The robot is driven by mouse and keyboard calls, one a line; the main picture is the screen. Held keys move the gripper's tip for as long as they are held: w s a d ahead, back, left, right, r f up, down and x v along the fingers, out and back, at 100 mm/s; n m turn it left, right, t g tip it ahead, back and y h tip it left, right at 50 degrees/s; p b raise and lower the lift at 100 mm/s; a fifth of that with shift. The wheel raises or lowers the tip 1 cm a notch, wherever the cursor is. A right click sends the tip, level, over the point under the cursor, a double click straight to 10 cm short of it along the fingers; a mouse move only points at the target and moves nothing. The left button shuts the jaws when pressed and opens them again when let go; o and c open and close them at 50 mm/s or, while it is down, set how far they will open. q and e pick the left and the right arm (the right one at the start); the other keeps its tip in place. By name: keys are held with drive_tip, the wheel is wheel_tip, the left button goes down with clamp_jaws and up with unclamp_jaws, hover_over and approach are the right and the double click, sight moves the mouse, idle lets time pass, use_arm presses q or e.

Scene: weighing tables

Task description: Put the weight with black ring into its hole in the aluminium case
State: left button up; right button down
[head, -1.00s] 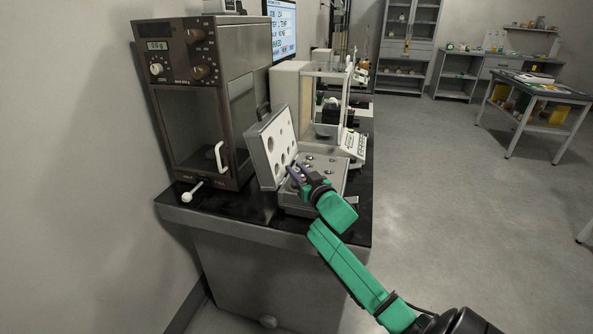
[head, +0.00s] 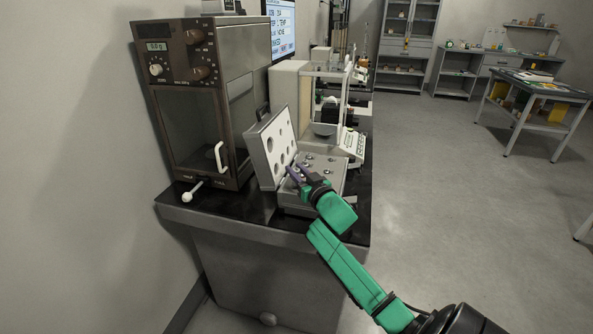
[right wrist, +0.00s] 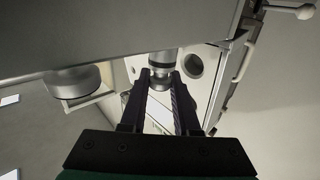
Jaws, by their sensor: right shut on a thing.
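The open aluminium case (head: 300,197) sits on the dark table top, its lid (head: 264,165) raised at the left with several round holes in its pale lining. Several metal weights (head: 331,158) show in the case base. My right gripper (head: 294,172) is over the left part of the case, close to the lid. In the right wrist view its fingertips (right wrist: 161,88) are shut on a small metal weight (right wrist: 160,76). I cannot make out a black ring on it. Whether it touches the case is unclear. My left gripper is out of view.
A brown oven-like instrument (head: 201,105) with a white handle stands left of the case. A balance with a glass draft shield (head: 330,105) stands behind it, its keypad (head: 353,145) to the right. The table's front edge is close; open floor lies right.

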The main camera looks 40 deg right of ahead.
drive_tip(key=shift+f+b, duration=1.05)
drive_tip(key=shift+f, duration=0.35)
drive_tip(key=c, duration=0.6)
unclamp_jaws()
drive_tip(key=shift+o, duration=0.2)
drive_tip(key=v, duration=1.4)
drive_tip(key=shift+s, duration=0.3)
